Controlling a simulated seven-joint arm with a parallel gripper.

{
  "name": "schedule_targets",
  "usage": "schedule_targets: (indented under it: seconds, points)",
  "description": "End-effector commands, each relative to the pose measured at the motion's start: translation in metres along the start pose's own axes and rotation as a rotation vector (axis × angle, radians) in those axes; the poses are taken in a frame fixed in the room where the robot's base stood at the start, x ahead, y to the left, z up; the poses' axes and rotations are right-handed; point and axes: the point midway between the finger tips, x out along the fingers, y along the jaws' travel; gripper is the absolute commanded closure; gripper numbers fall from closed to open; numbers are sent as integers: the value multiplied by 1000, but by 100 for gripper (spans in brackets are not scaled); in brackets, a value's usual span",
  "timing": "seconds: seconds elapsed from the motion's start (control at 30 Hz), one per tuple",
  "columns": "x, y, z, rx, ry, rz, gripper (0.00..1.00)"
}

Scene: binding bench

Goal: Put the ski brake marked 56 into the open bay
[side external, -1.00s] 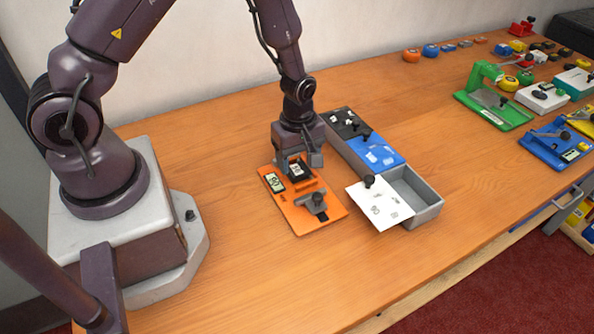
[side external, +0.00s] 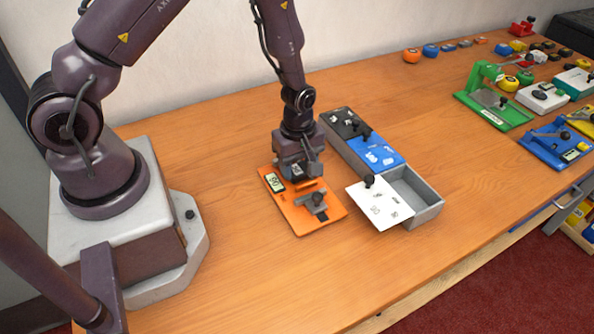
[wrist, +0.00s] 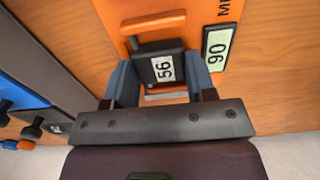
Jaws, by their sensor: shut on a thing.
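The ski brake marked 56 (wrist: 147,68) is a black block with a white label, standing in the orange fixture (side external: 320,217). My gripper (wrist: 161,80) is shut on it, one blue-grey finger on each side. In the side view my gripper (side external: 297,174) points down over the fixture and hides most of the block. The open bay (side external: 411,190) is the nearest compartment of a long grey box, right of the fixture. Its floor is visible and looks empty. A white numbered lid (side external: 380,206) with a black knob lies beside the bay, overlapping its left edge.
A blue lid (side external: 378,153) and a black lid (side external: 344,122) cover the box's other compartments. The fixture carries a 90 display (wrist: 217,48) and a grey clamp (side external: 316,203). A green device (side external: 493,105) and a blue device (side external: 552,145) stand far right. The front tabletop is clear.

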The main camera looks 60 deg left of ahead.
Motion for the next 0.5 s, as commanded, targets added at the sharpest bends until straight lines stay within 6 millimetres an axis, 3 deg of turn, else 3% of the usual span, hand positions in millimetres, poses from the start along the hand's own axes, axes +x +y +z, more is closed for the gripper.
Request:
schedule_targets:
  seconds: [0.5]
  points:
    - [-21,1,0,1,1,1,68]
